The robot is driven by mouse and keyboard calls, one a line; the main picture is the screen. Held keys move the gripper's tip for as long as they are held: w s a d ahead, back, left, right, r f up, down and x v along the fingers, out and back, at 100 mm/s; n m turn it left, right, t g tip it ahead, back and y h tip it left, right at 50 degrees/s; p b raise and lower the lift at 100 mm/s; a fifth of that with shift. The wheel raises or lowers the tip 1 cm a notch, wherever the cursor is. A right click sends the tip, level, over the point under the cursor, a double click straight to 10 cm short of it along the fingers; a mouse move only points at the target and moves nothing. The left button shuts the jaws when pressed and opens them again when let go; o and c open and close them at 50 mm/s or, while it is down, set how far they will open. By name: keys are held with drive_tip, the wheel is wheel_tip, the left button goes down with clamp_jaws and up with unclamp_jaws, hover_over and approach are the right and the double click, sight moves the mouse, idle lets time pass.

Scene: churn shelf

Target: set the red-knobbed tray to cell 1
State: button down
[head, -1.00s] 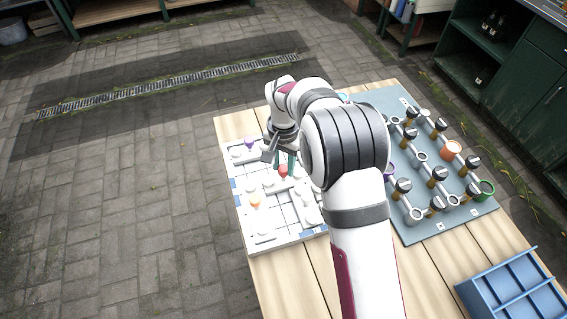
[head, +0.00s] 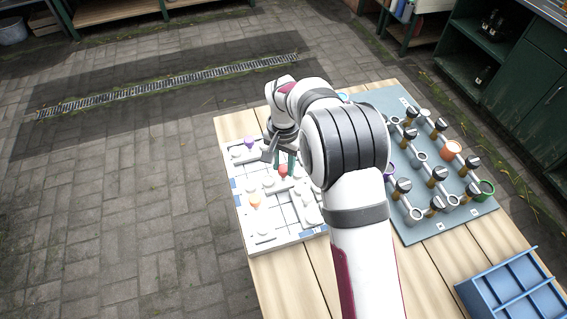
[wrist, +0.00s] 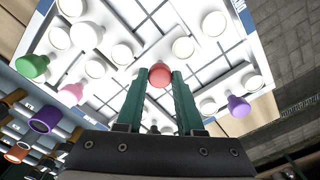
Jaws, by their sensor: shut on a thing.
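The red knob (wrist: 160,75) shows between the two green fingers of my gripper (wrist: 155,85) in the wrist view. My gripper is shut on it. In the head view the red knob (head: 283,170) stands on its white tray, which lies among other white trays on the gridded board (head: 262,247). My gripper (head: 281,157) is just beside and above the knob there, partly hidden by my wrist. I cannot read which cell is numbered 1.
An orange-knobbed tray (head: 256,202) and a purple-knobbed tray (head: 249,143) share the board. The wrist view also shows a green knob (wrist: 33,67) and a pink knob (wrist: 70,94). A grey-blue panel with valves (head: 440,222) and a blue divided crate (head: 510,290) stand to the right.

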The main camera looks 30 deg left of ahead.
drive_tip(key=shift+w, duration=0.1)
drive_tip(key=w+d, duration=0.8)
drive_tip(key=w, duration=0.1)
drive_tip(key=shift+d+r, duration=0.1)
drive_tip(key=shift+d, duration=0.3)
drive_tip(key=c, duration=0.5)
unclamp_jaws()
drive_tip(key=shift+s, duration=0.1)
wheel_tip(320, 180, up, 16)
drive_tip(key=shift+f, duration=0.15)
